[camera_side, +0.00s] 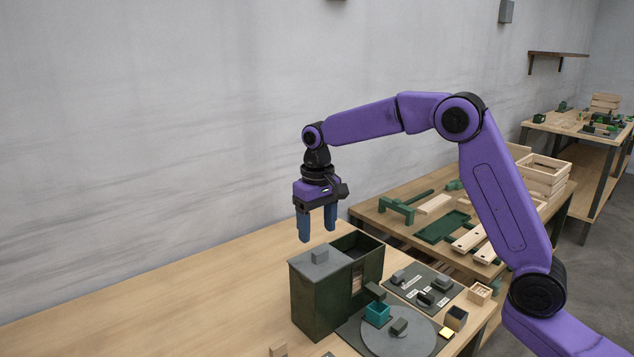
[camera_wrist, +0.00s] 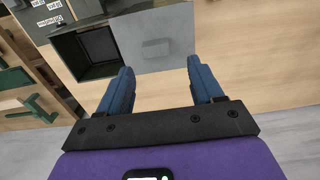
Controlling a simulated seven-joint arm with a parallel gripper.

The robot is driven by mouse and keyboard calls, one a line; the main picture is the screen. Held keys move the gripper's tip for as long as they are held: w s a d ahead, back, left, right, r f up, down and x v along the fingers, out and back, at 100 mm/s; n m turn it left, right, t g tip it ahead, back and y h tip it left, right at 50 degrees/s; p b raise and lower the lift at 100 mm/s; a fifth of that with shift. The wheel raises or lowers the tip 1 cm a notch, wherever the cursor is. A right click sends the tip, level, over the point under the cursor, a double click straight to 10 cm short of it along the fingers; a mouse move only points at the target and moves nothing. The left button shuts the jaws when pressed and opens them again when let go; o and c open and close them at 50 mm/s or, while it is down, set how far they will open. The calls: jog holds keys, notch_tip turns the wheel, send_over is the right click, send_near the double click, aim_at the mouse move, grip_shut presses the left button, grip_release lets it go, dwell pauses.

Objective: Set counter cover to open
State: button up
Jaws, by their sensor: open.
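A dark green box (camera_side: 312,305) stands on the wooden table. A flat grey cover (camera_side: 303,264) with a small raised block handle (camera_side: 320,256) lies over the left part of its top. The right part is uncovered and shows a dark opening (camera_side: 358,246). In the wrist view the grey cover (camera_wrist: 180,28) and its handle (camera_wrist: 155,45) lie beyond the fingertips, with the dark opening (camera_wrist: 97,45) to the left. My gripper (camera_side: 318,235) is open and empty, pointing down above the box. Its two blue fingers also show in the wrist view (camera_wrist: 160,68), apart from the handle.
Right of the box are a grey round disc (camera_side: 385,342), a teal open cube (camera_side: 377,314) and a dark labelled panel (camera_side: 410,273) with small blocks. A second table (camera_side: 372,215) behind holds green parts and wooden crates. The table left of the box is clear.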

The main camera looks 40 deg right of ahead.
aim_at(317, 251)
notch_tip(317, 251, up, 12)
dwell(0.4)
jog(key=shift+f, duration=0.1)
jog(key=s+a+f+n, duration=0.3)
jog(key=s, duration=0.6)
jog(key=s+a+f+n, duration=0.2)
jog(key=s+n, duration=0.2)
jog(key=s, duration=0.6)
jog(key=s+d+f+n, duration=0.2)
jog(key=s+d+f, duration=0.1)
jog(key=s, duration=0.6)
jog(key=s+d+f+n, duration=0.3)
jog(key=s+f, duration=0.2)
jog(key=s, duration=0.4)
jog(key=shift+s+d+f+n, duration=0.3)
jog(key=shift+d+f, duration=0.05)
jog(key=shift+f, duration=0.05)
